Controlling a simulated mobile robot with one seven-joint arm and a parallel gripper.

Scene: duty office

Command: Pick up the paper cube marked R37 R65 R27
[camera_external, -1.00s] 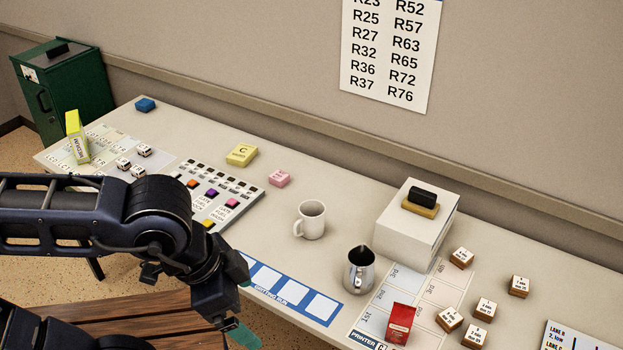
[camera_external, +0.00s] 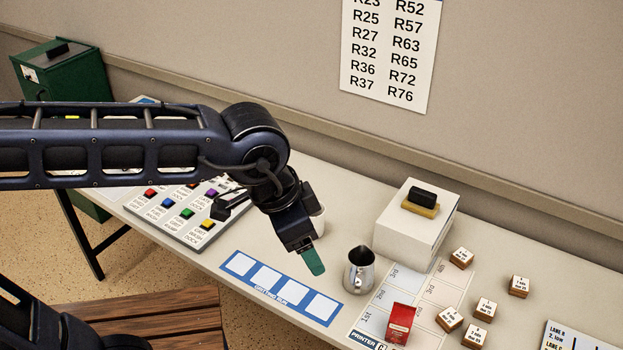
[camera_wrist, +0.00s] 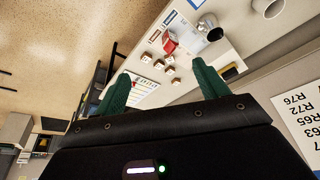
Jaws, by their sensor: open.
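Several small cubes with white printed tops and brown sides lie on the right part of the table: one near the white box (camera_external: 461,258), one farther right (camera_external: 519,287), and a group nearer the front (camera_external: 485,310). Their print is too small to read, so I cannot tell which is marked R37 R65 R27. Cubes also show in the wrist view (camera_wrist: 145,57), between and beyond the green fingertips. My gripper (camera_external: 313,262) is open and empty, above the table left of the metal pitcher and apart from all the cubes. It also shows in the wrist view (camera_wrist: 162,86).
The metal pitcher (camera_external: 359,271), a red carton (camera_external: 399,323) and a white box (camera_external: 412,232) stand between my gripper and the cubes. A mug (camera_external: 319,222) is partly hidden behind my gripper. A button panel (camera_external: 185,240) lies left. A wall list (camera_external: 388,50) hangs behind.

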